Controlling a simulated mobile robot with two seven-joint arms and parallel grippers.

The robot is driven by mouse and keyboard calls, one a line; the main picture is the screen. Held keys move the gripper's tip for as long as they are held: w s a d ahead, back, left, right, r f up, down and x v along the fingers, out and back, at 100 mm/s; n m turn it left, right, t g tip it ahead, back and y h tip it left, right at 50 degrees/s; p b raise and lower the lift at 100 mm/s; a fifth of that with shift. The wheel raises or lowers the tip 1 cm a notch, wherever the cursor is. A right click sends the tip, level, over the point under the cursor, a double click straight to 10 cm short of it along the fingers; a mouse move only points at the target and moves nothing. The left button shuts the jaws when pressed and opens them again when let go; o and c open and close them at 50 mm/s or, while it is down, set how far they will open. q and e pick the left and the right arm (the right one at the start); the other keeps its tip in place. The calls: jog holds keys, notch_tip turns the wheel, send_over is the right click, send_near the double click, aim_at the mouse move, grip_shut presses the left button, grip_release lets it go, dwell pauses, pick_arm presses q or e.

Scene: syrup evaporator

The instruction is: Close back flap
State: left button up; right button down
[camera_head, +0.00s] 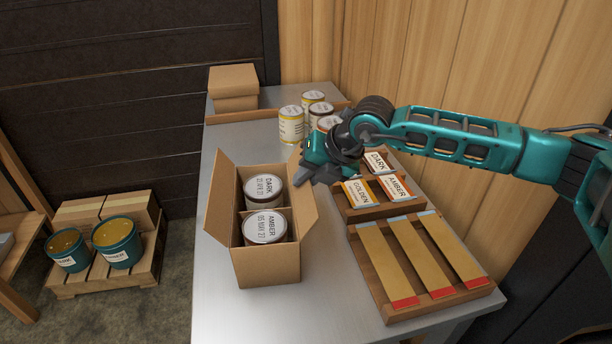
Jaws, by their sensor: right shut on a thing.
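An open cardboard box (268,268) stands on the grey metal table. Its left flap (219,190) stands up and leans outward, and its right flap (302,213) is raised on the other side. No separate flap shows clearly at the far edge of the box. Inside are two labelled cans, a DARK can (265,188) behind an AMBER can (265,227). My right gripper (300,179) reaches in from the right and is shut at the upper edge of the right flap; its fingers hide part of that edge. My left gripper is out of view.
Several jars (291,124) stand behind the box. A wooden label tray (378,208) and a tray of long strips (372,284) lie to the right. Stacked boxes (233,82) sit at the far left corner. The table left of the box is clear.

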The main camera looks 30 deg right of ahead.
aim_at(292, 188)
jog(key=shift+w+a+r+n+g+h, duration=0.15)
jog(key=shift+a+r+g+h, duration=0.15)
jog(key=shift+h, duration=0.3)
jog(key=shift+w+a+r+n+g+h, duration=0.1)
jog(key=shift+w+a+n+g+h, duration=0.1)
jog(key=shift+a+h, duration=0.3)
jog(key=shift+w+a+n+g+h, duration=0.2)
jog(key=shift+a+g+h, duration=0.15)
jog(key=shift+h, duration=0.6)
jog(key=shift+w+a+n+g+h, duration=0.15)
jog(key=shift+a+g+h, duration=0.15)
jog(key=shift+h, duration=0.65)
jog(key=shift+s, duration=0.1)
jog(key=c, duration=1.3)
grip_release()
jog(key=v, duration=1.2)
jog(key=shift+a+r+b, duration=0.25)
jog(key=shift+r+b, duration=0.1)
jog(key=shift+r, duration=0.05)
